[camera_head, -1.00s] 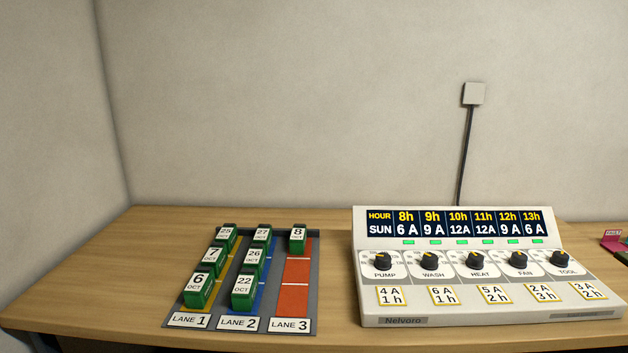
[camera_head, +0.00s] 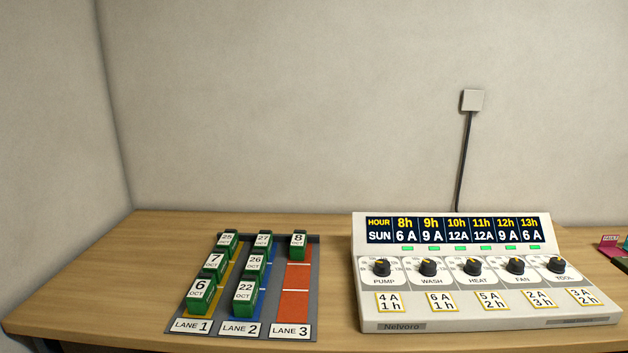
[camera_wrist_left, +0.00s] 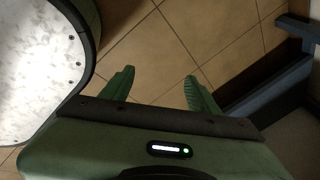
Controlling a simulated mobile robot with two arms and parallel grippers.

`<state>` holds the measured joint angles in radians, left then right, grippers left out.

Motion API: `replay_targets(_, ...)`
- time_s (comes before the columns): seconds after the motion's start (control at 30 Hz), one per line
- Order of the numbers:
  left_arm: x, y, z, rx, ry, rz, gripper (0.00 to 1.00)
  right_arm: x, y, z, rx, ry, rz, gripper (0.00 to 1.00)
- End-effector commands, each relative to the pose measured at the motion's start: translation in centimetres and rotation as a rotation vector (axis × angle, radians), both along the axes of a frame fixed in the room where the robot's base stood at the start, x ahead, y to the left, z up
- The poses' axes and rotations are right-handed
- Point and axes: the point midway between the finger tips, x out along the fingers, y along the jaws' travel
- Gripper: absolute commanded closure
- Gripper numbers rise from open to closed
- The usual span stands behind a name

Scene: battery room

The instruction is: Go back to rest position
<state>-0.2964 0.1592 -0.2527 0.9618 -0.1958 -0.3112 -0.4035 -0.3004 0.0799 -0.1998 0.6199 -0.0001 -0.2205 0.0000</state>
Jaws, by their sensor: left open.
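My left gripper (camera_wrist_left: 158,88) shows in the left wrist view. Its two green fingers are apart with nothing between them, over the tiled floor. Neither gripper shows in the head view, and my right gripper is in no view. In the head view, a lane tray (camera_head: 272,300) with three lanes stands on the wooden table (camera_head: 100,285). Lanes 1 and 2 each hold three green dated batteries, and lane 3 holds one at the back. A white control panel (camera_head: 460,325) with a lit hour display and several black knobs stands to the right of the tray.
A pinkish-red object (camera_head: 610,245) is partly visible at the right edge of the table. A wall box (camera_head: 473,100) with a cable hangs behind the panel. In the left wrist view, a dark blue beam (camera_wrist_left: 265,92) crosses at the right above floor tiles (camera_wrist_left: 200,40).

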Motion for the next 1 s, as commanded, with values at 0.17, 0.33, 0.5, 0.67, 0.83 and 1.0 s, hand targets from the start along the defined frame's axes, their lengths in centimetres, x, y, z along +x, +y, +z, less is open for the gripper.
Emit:
replay_targets(0.17,-10.0,-0.9,-3.9,-0.137,0.168,0.422,0.39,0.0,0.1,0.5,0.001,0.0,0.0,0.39)
replay_targets(0.33,-14.5,-1.5,-4.9,-0.178,0.234,0.624,0.39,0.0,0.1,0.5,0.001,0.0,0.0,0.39)
replay_targets(0.5,-15.2,-1.6,-5.1,-0.184,0.243,0.657,0.39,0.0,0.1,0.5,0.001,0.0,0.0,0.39)
replay_targets(0.67,-15.1,-1.6,-5.1,-0.183,0.243,0.653,0.39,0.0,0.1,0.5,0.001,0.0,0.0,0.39)
replay_targets(0.83,-15.1,-1.6,-5.1,-0.183,0.243,0.652,0.39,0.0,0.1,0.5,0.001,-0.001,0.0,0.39)
replay_targets(1.0,-15.1,-1.6,-5.1,-0.183,0.243,0.652,0.39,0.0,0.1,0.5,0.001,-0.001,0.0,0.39)
